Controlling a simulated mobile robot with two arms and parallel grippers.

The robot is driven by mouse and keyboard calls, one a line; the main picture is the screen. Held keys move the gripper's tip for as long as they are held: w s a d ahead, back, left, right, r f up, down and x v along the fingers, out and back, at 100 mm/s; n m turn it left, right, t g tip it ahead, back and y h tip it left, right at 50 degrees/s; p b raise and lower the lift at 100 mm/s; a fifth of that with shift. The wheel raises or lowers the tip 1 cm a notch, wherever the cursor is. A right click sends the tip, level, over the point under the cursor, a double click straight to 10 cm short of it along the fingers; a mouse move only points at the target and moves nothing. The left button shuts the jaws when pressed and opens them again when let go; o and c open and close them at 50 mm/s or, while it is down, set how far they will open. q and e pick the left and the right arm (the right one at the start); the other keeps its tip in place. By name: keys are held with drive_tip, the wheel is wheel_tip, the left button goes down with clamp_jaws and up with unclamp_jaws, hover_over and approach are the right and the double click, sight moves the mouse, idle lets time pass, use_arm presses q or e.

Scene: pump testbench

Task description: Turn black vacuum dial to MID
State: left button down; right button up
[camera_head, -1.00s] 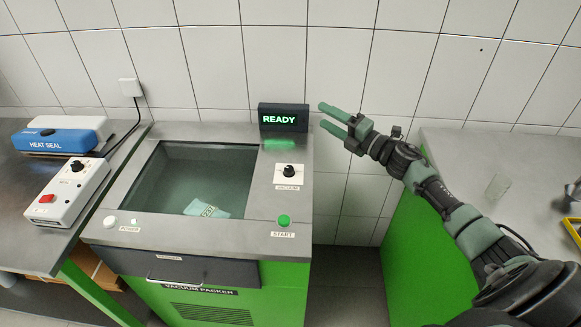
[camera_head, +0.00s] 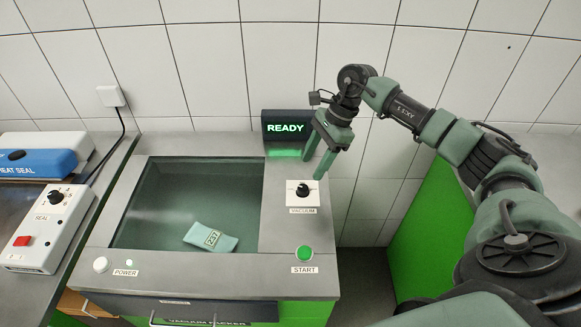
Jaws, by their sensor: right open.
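The black vacuum dial (camera_head: 303,190) sits on a small white plate labelled VACUUM, on the right side of the vacuum packer's steel top (camera_head: 283,235). Its setting marks are too small to read. My right gripper (camera_head: 312,168) points down just above and behind the dial, its two green fingers spread and apart from it. One finger is above the dial's far side, the other to its right. Nothing is between the fingers. My left gripper is not in view.
A display (camera_head: 285,127) reading READY stands behind the dial, close to my right gripper. A green START button (camera_head: 304,253) is in front of the dial. The packer's chamber holds a labelled pouch (camera_head: 211,237). A seal control box (camera_head: 47,228) is at left.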

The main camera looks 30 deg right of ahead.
sight(303, 187)
drive_tip(key=shift+w+f, duration=0.1)
drive_tip(key=shift+s+a+f+p, duration=0.4)
drive_tip(key=shift+f, duration=0.25)
drive_tip(key=shift+s+a+f+p, duration=0.35)
drive_tip(key=shift+s+a+f, duration=0.05)
drive_tip(key=shift+f, duration=0.2)
drive_tip(key=x, duration=0.3)
drive_tip(key=shift+w+f+p, duration=0.3)
drive_tip(key=shift+w+p, duration=0.1)
drive_tip(key=shift+f, duration=0.2)
drive_tip(key=shift+s, duration=0.15)
clamp_jaws()
